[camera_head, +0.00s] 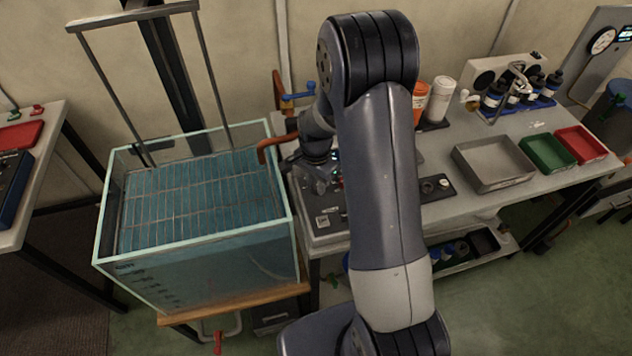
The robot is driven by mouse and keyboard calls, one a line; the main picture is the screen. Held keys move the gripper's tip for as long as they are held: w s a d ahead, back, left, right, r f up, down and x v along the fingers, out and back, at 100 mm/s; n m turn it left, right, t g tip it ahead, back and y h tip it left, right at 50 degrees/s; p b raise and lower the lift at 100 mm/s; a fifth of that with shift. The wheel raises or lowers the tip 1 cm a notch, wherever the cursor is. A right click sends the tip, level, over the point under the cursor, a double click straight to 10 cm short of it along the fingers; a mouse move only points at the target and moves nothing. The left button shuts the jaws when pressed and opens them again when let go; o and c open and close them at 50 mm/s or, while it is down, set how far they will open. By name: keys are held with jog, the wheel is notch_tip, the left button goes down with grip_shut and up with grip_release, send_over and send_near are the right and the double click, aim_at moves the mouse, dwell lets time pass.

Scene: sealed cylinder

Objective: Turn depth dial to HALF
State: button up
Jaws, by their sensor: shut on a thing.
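My gripper (325,183) points down at the left end of the grey bench, close over a dark control panel (330,222). It is mostly behind my own arm and small in the picture. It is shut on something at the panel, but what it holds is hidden. I cannot make out the depth dial or its HALF mark. A glass tank (196,262) of blue water stands just left of the panel, with a wire grid (190,200) in it.
An orange pipe (277,143) and a blue-handled valve (300,92) are close to my gripper. On the bench to the right are a grey tray (494,165), a green tray (546,154), a red tray (581,144) and several bottles. My arm blocks the bench's middle.

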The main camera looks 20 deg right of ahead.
jog(key=shift+c, duration=0.9)
jog(key=n+b, duration=0.2)
jog(key=n, duration=0.1)
jog(key=shift+f, duration=0.1)
jog(key=n+b, duration=0.2)
jog(key=n, duration=0.3)
jog(key=shift+b, duration=0.4)
jog(key=n+b, duration=0.1)
jog(key=n, duration=0.4)
jog(key=shift+n+b, duration=0.7)
jog(key=shift+n, duration=1.8)
